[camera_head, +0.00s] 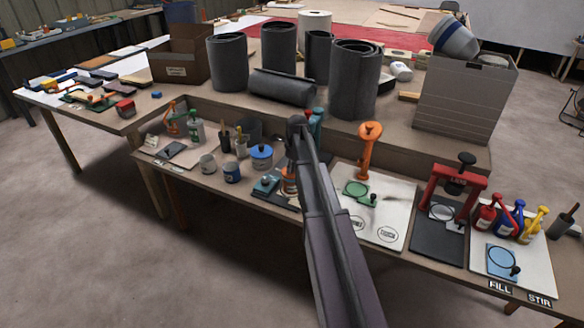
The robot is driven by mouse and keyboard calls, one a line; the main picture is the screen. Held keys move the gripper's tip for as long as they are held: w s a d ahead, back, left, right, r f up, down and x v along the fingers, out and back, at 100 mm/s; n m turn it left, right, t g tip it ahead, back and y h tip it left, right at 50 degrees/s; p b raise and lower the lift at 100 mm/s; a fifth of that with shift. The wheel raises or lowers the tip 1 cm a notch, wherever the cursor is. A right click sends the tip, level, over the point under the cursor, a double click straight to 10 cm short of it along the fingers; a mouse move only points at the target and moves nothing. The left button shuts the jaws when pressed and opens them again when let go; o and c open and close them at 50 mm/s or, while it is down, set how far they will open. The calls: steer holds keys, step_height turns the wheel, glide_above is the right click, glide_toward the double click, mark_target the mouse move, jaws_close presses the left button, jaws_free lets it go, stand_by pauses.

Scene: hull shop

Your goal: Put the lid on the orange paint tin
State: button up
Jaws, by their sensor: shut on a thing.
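My arm (330,230) reaches from the bottom edge up to the middle of the bench, and its far end (297,125) is above the front shelf. My gripper is hidden behind the arm, so what it holds does not show. An orange, tin-like thing (289,186) stands on a dark mat just left of the arm and is partly covered by it. I cannot tell whether a lid is on it. No loose orange lid can be made out.
A blue-lidded tin (261,157), a dark blue tin (232,173) and a grey tin (208,164) stand left of the arm. An orange lever tool (368,150) and a red press (457,190) stand to the right. Dark rolls (352,80) rise behind.

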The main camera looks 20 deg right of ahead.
steer(key=shift+f+b, duration=0.45)
steer(key=shift+f, duration=0.2)
steer(key=shift+f, duration=0.2)
stand_by(2.0)
steer(key=o, duration=0.9)
steer(key=o, duration=0.4)
steer(key=shift+c, duration=0.2)
steer(key=shift+r, duration=0.2)
steer(key=shift+r+p, duration=3.35)
